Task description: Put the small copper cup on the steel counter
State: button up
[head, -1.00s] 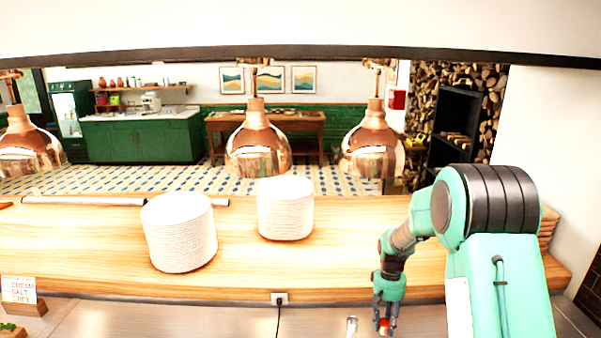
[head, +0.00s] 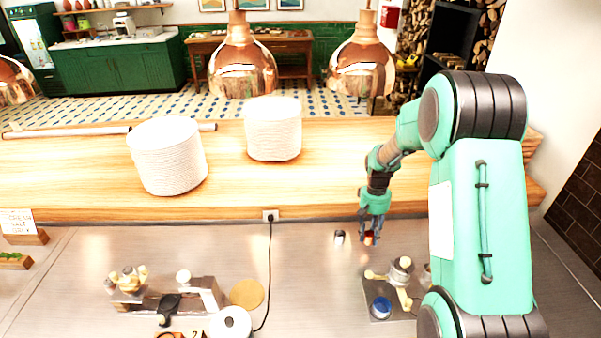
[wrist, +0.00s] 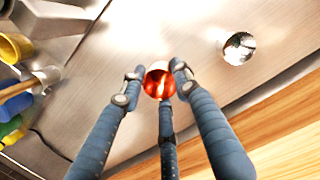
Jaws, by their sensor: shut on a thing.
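The small copper cup (wrist: 158,85) is a shiny reddish-orange cup with a pale rim, held between my fingers in the wrist view. In the head view the cup (head: 369,238) is small and partly covered by the fingers. My gripper (head: 370,234) is shut on it over the back part of the steel counter (head: 310,285). The wrist view also shows my gripper (wrist: 155,86), with fingers around the cup. The cup is low over the counter; I cannot tell whether its base touches the steel.
A small silvery cup (head: 339,237) stands just left of my gripper. A wooden shelf (head: 330,180) with plate stacks (head: 167,156) rises behind. A grey stand with a blue-topped item (head: 381,307) is in front. A black cable (head: 268,280) and cluttered items (head: 165,295) lie left.

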notch_tip(320, 180, up, 13)
jog(key=s+a+m+p, duration=0.2)
jog(key=s+a+p, duration=0.2)
jog(key=s, duration=0.8)
jog(key=s+a+m+p, duration=0.1)
jog(key=s+a+p, duration=0.3)
jog(key=s, duration=0.8)
jog(key=s+a+m+p, duration=0.25)
jog(key=s+p, duration=0.25)
jog(key=s, duration=0.7)
jog(key=shift+n+y, duration=0.3)
jog(key=shift+n, duration=0.05)
jog(key=shift+w+a+f, duration=0.15)
jog(key=shift+f, duration=2.6)
jog(key=shift+w+a+f, duration=0.15)
jog(key=shift+f, duration=2.55)
jog(key=shift+w, duration=0.15)
jog(key=w, duration=0.5)
jog(key=w+a+f, duration=0.1)
jog(key=w, duration=0.4)
jog(key=w+p, duration=0.1)
jog(key=w, duration=0.4)
jog(key=shift+w+a+f, duration=0.25)
jog(key=shift+w+a, duration=0.05)
jog(key=shift+a, duration=0.1)
